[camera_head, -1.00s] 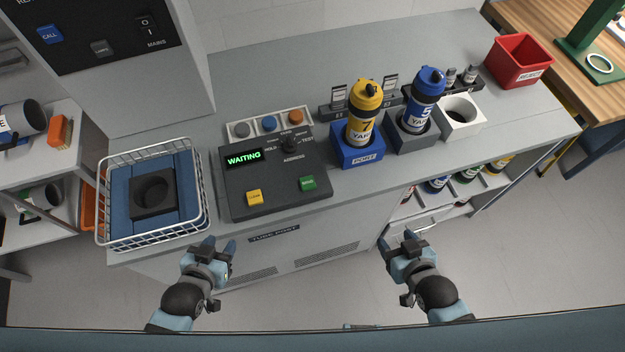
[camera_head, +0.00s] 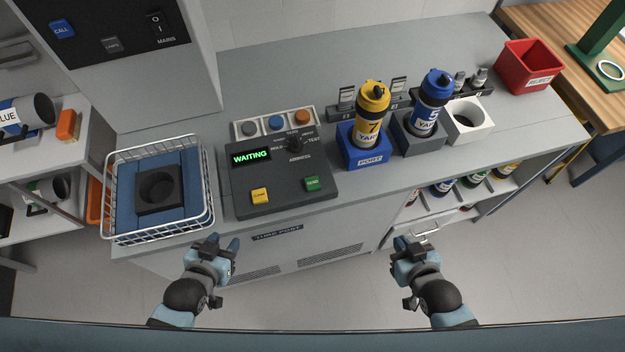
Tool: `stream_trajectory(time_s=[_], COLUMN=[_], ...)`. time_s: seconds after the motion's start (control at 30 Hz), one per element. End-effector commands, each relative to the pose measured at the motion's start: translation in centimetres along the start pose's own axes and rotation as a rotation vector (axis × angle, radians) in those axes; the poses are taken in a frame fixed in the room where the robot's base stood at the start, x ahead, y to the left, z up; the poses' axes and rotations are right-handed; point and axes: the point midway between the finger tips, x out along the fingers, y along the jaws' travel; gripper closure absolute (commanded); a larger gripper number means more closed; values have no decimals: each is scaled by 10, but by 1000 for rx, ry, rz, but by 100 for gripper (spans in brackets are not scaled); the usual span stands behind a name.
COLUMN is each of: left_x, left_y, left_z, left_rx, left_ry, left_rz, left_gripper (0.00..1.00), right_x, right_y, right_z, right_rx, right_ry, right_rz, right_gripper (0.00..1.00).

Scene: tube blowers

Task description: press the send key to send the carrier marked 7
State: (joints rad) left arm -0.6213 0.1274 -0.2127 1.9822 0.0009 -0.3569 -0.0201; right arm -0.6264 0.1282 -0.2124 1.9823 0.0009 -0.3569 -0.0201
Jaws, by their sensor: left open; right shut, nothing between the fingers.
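The green SEND key (camera_head: 312,184) sits at the front right of the dark control panel (camera_head: 262,212). The panel's display (camera_head: 251,156) reads WAITING. A yellow key (camera_head: 260,195) is at the panel's front left. The yellow carrier marked 7 (camera_head: 371,105) stands upright in the blue block labelled PORT (camera_head: 368,161), right of the panel. My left gripper (camera_head: 223,243) is open and empty in front of the counter, below the panel's left end. My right gripper (camera_head: 408,243) is shut and empty in front of the counter, below and right of the SEND key. Neither touches anything.
A blue carrier marked 5 (camera_head: 431,100) stands in a grey holder (camera_head: 417,146); a white holder (camera_head: 468,121) is right of it. A wire basket (camera_head: 110,200) stands left of the panel. A red bin (camera_head: 530,68) is at the far right.

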Motion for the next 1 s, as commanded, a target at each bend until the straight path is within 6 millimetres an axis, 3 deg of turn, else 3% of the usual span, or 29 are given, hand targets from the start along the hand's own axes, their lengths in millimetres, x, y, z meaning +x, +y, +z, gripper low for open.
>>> stream_trajectory(time_s=[1.0], left_x=[-3], left_y=[1], left_z=[6], left_rx=[-2], left_ry=[-11], left_rz=[1], left_gripper=[57], right_x=[1], right_y=[0], right_z=[-1], right_rx=[-1], right_ry=[2], right_rz=[0], right_gripper=[100])
